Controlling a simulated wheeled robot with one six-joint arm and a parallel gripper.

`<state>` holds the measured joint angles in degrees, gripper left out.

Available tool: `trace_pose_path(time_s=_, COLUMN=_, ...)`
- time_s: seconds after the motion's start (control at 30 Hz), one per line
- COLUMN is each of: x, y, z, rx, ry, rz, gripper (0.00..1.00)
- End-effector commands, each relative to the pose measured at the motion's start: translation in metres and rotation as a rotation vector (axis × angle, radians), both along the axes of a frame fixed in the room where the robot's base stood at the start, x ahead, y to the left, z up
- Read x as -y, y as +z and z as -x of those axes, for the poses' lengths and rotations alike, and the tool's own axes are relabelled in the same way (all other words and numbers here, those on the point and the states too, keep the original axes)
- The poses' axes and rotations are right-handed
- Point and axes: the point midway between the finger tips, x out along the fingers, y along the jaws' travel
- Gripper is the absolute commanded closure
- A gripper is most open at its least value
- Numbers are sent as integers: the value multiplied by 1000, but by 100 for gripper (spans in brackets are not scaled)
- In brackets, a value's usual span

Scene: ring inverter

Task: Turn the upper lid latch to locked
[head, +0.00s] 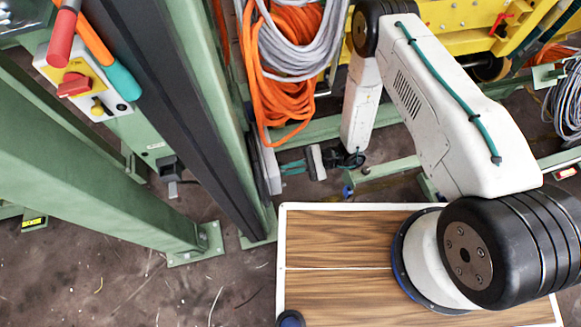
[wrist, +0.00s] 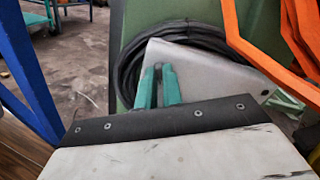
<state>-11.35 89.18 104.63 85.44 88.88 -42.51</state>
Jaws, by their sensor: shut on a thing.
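A pale grey box or lid (wrist: 210,72) fills the middle of the wrist view. In the head view its narrow side (head: 270,168) shows against the green column. My gripper (wrist: 160,72) has its two teal fingers close together against the grey face. It also shows in the head view (head: 283,168), reaching left to the box. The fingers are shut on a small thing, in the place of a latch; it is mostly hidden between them. I cannot tell its turn angle. A small round fitting (wrist: 265,92) sits near the lid's right corner.
Orange cables (head: 290,75) and grey cables (head: 285,40) hang close above my gripper. A black cable coil (wrist: 195,38) lies behind the lid. The green column (head: 205,110) stands at left. A wooden-topped surface (head: 335,240) is below my arm.

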Motion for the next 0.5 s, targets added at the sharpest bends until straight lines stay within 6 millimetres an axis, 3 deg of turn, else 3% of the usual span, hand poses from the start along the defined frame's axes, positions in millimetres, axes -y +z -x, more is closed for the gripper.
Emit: trace_pose_path(time_s=0.5, x=0, y=-1, z=1, rx=471, ry=0, rz=-135, gripper=100)
